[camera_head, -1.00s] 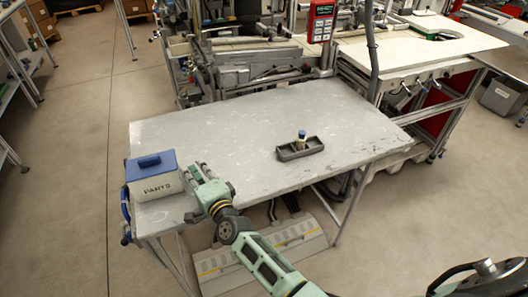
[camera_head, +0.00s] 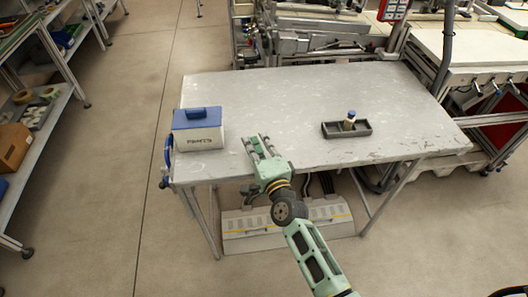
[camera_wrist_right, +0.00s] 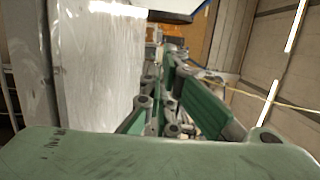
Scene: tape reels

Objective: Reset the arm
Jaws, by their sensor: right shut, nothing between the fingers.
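My right arm (camera_head: 310,255) reaches up from the bottom of the head view. Its green gripper (camera_head: 258,146) is over the front edge of the grey table (camera_head: 270,95), to the right of the parts box, and is shut and empty. In the right wrist view the finger linkages of the gripper (camera_wrist_right: 160,105) show, with the pale tabletop (camera_wrist_right: 95,70) at their left. My left gripper is not in view.
A white parts box (camera_head: 198,138) with a blue lid stands at the table's left front. Shelves (camera_head: 40,110) stand far left. The middle of the tabletop is clear.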

